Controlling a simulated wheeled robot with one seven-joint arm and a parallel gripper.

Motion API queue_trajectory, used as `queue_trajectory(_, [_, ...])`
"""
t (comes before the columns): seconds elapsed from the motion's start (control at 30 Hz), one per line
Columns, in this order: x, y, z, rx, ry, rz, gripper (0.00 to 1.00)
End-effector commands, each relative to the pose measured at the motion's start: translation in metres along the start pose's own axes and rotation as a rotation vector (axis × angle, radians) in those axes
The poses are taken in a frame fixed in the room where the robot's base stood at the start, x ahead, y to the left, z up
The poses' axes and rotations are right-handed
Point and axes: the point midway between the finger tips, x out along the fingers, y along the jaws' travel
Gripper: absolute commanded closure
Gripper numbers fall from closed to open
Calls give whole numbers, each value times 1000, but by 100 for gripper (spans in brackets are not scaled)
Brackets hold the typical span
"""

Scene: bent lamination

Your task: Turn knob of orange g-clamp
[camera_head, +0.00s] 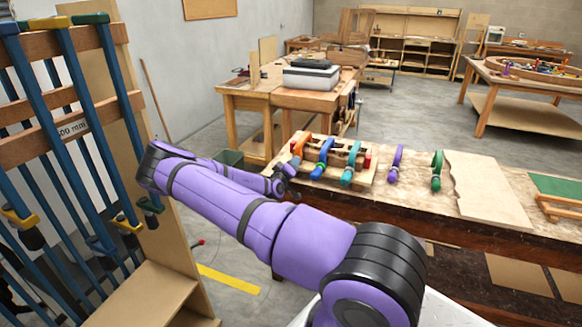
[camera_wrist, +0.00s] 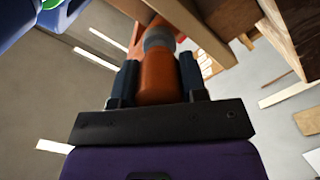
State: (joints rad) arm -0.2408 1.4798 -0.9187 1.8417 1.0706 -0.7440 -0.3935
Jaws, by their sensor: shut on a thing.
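The orange g-clamp (camera_head: 299,144) is at the left end of a row of clamps on the workbench in the head view. Its orange knob (camera_wrist: 158,78) fills the middle of the wrist view, with a grey end beyond it. My gripper (camera_wrist: 157,85) has one dark finger on each side of the knob and is shut on it. In the head view my gripper (camera_head: 284,178) is at the bench's left end, just below the orange clamp. The knob is too small and hidden to make out there.
A blue clamp (camera_head: 322,158) and a teal clamp (camera_head: 350,163) stand close to the right of the orange one. A purple clamp (camera_head: 395,163) and a green clamp (camera_head: 437,170) are farther right. A rack of long blue clamps (camera_head: 75,130) stands left of my arm.

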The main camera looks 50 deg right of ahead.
Motion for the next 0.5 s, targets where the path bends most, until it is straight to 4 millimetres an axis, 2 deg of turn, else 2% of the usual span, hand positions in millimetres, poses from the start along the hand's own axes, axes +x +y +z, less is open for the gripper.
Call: queue_trajectory(0.5, [0, 2, 1, 490, -3, 0, 84])
